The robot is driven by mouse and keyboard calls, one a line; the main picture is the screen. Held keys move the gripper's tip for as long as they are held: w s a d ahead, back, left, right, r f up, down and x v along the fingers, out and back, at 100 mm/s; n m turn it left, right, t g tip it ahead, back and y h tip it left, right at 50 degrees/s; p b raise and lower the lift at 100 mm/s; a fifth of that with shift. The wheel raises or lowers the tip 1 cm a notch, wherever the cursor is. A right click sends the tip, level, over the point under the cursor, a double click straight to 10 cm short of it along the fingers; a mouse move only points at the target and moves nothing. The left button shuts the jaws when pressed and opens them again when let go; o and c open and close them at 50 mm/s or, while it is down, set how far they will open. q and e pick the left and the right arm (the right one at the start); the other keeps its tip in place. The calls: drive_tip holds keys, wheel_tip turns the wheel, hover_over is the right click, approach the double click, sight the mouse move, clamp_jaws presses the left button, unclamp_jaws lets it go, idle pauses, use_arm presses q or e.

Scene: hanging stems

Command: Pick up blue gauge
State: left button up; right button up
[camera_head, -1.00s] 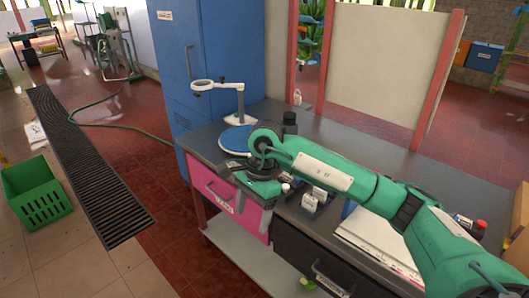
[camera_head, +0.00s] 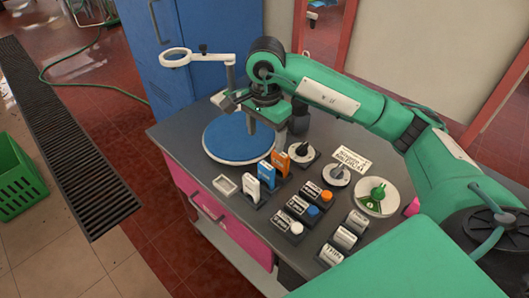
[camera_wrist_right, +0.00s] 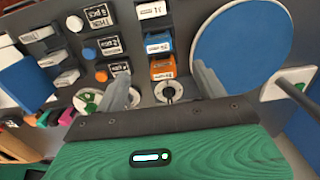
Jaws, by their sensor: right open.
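The blue gauge (camera_head: 267,176) stands upright in a row on the grey bench, between a white gauge (camera_head: 250,188) and an orange gauge (camera_head: 281,163). In the right wrist view the blue gauge (camera_wrist_right: 158,45) lies beyond the orange one (camera_wrist_right: 162,71). My right gripper (camera_head: 265,133) hangs above the bench behind the row, by the blue disc. In its wrist view the two fingers of the right gripper (camera_wrist_right: 163,90) are apart with nothing between them. My left gripper is not in view.
A blue cabinet (camera_head: 160,50) is behind.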

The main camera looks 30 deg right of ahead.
sight(265, 165)
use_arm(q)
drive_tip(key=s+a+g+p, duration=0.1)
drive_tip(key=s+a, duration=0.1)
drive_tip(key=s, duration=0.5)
use_arm(e)
drive_tip(key=f, duration=0.4)
drive_tip(key=shift+s+d, duration=0.1)
drive_tip(key=shift+s, duration=0.2)
wheel_tip(265, 165, down, 3)
drive_tip(key=shift+r+p, duration=0.2)
drive_tip(key=shift+p, duration=0.1)
drive_tip(key=shift+w+f, duration=0.15)
drive_tip(key=shift+f, duration=0.8)
drive_tip(key=shift+f+p, duration=0.3)
drive_tip(key=shift+p, duration=0.15)
drive_tip(key=f+p, duration=0.1)
drive_tip(key=f, duration=0.2)
drive_tip(key=shift+a+f, duration=0.1)
drive_tip(key=shift+a, duration=0.1)
drive_tip(key=shift+f+p, duration=0.35)
drive_tip(key=shift+f, duration=0.2)
drive_tip(key=shift+c, duration=0.9)
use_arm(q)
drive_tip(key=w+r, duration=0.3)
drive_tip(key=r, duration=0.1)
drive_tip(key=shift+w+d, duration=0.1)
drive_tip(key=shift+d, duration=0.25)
use_arm(e)
drive_tip(key=c, duration=0.8)
